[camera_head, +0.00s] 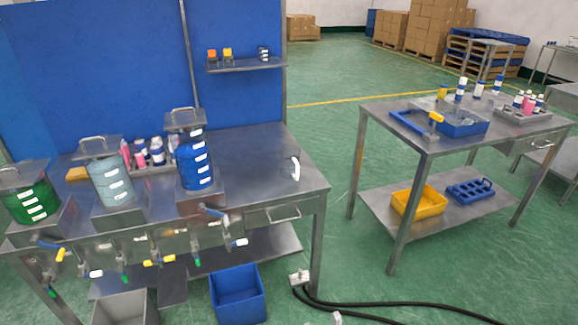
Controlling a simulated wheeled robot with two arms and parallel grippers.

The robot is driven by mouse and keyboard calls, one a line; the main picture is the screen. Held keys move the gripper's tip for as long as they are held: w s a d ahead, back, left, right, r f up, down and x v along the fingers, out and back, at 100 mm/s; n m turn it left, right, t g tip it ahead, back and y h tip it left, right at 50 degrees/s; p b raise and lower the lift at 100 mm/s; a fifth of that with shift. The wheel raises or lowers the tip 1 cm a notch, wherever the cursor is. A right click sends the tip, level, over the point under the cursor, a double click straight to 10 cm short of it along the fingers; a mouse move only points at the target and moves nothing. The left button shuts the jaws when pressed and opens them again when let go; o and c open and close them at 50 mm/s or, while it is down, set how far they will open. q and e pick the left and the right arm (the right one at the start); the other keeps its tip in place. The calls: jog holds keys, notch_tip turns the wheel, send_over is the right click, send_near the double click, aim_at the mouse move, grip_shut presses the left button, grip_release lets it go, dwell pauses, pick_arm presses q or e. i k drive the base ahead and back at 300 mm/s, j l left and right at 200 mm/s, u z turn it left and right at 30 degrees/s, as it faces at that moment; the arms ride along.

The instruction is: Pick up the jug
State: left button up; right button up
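What looks like the jug (289,169) is a small clear vessel with a white strip on its right side, perhaps a handle or label. It stands upright near the right end of the left steel bench (262,145), with bare bench top around it. It is small and see-through, so its exact shape is hard to tell. Neither of my grippers shows in the head view.
Green, pale and blue lidded tanks (195,165) stand left of the jug, with valves below. A blue bin (238,292) sits underneath. A second steel table (385,110) stands right across a clear floor gap. Black cables (375,310) lie on the floor.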

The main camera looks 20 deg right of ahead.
aim_at(292, 166)
jog(key=i+j, duration=0.2)
jog(key=i, duration=0.25)
jog(key=i+j+z, duration=0.1)
jog(key=i+j, duration=0.15)
jog(key=i, duration=0.2)
